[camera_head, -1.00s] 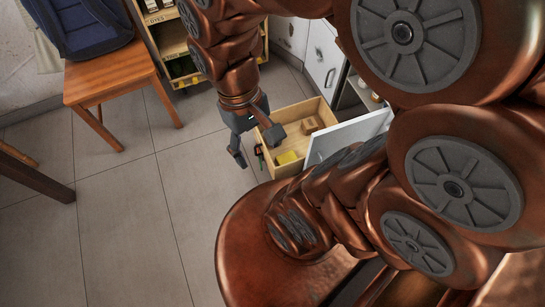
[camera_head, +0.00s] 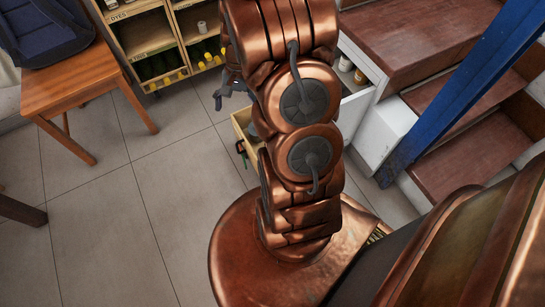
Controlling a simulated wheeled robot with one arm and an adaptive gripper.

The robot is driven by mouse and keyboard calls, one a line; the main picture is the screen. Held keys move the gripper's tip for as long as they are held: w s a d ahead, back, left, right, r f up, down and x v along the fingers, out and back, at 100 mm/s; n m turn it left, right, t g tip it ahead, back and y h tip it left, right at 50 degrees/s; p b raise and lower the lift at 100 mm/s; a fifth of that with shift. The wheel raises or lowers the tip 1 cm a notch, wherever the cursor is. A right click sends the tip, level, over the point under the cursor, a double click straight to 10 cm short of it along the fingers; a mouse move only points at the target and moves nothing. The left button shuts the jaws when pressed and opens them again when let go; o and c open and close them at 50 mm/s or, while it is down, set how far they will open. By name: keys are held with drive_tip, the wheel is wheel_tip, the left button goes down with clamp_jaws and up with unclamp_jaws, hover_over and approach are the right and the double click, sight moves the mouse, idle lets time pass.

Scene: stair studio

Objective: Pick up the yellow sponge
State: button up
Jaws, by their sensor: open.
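The yellow sponge is not visible now; my arm covers most of the open drawer where it lay one second ago. A strip of the drawer's pale wooden side (camera_head: 237,131) shows left of my arm, and part of its white front shows on the right. My gripper (camera_head: 229,88) shows partly at the left edge of my arm, above and behind the drawer in the picture. It is open, with a dark grey finger pointing down; the rest is hidden behind my arm. I see nothing held in the visible part.
A wooden chair (camera_head: 75,85) with a blue backpack (camera_head: 42,30) stands at the left. A shelf unit (camera_head: 150,45) with bottles is at the back. Brown stairs (camera_head: 425,35) and a blue post (camera_head: 440,100) are on the right.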

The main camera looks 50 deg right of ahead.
drive_tip(key=s+d+f+m+t+b, duration=0.1)
drive_tip(key=d+f+m+b, duration=0.15)
drive_tip(key=d+f, duration=0.55)
drive_tip(key=s+d+f+m+t+b, duration=0.1)
drive_tip(key=d+f+m+b, duration=0.2)
drive_tip(key=f, duration=1)
drive_tip(key=s+d+f+m+t+b, duration=0.15)
drive_tip(key=d+f+m, duration=0.35)
drive_tip(key=f, duration=0.5)
drive_tip(key=shift+n+g, duration=0.45)
drive_tip(key=shift+n, duration=0.1)
drive_tip(key=b+x, duration=0.1)
drive_tip(key=x, duration=0.2)
drive_tip(key=b+x, duration=0.1)
drive_tip(key=x, duration=0.2)
drive_tip(key=shift+w+d+f, duration=0.15)
drive_tip(key=shift+w+f, duration=0.05)
drive_tip(key=shift+f, duration=0.05)
drive_tip(key=shift+b+x, duration=1.4)
drive_tip(key=shift+x, duration=1.25)
drive_tip(key=shift+d+f+y, duration=0.2)
drive_tip(key=shift+f+y, duration=0.05)
drive_tip(key=shift+y, duration=0.05)
drive_tip(key=shift+c, duration=0.2)
drive_tip(key=c, duration=1)
